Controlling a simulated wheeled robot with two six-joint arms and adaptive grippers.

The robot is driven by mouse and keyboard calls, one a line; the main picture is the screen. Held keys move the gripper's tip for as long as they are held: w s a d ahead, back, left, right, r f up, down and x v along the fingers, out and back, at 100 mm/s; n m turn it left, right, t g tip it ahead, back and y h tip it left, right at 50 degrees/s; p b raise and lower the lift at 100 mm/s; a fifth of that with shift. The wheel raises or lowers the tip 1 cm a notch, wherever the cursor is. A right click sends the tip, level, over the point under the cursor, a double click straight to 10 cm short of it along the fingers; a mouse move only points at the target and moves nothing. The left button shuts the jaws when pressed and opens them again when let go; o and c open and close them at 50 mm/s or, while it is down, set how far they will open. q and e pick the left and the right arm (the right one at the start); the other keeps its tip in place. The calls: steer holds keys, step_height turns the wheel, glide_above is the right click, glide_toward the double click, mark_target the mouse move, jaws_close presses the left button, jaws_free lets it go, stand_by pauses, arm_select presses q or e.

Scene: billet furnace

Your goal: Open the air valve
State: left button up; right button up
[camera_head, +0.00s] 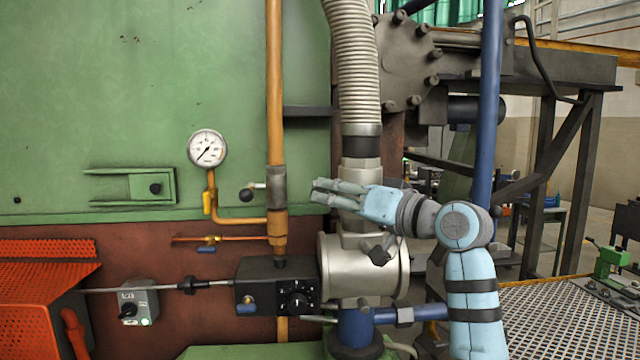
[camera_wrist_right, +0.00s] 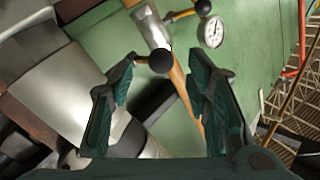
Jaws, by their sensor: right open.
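A grey valve body (camera_head: 277,186) sits on the vertical copper-coloured pipe. Its short lever points left and ends in a black ball knob (camera_head: 247,195). In the right wrist view the silver valve body (camera_wrist_right: 151,27) is at the top, and the black knob (camera_wrist_right: 160,60) appears between the fingertips, farther off. No label shows which valve is the air valve. My right gripper (camera_head: 318,191) is open and empty, to the right of the pipe, its fingers pointing left towards the valve. No contact with the lever shows. My left gripper is not in view.
A small blue-handled valve (camera_head: 207,248) is lower. A ribbed hose (camera_head: 352,65) and a metal cylinder (camera_head: 362,268) stand close to my right arm. A black box (camera_head: 277,286) sits below.

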mark_target(321, 191)
steer(key=p+x, duration=0.1)
steer(key=x, duration=0.3)
steer(key=shift+w+a+r, duration=0.1)
steer(key=shift+a+r, duration=0.05)
steer(key=shift+a, duration=0.15)
steer(key=shift+d, duration=0.1)
steer(key=shift+w, duration=0.1)
jaws_close()
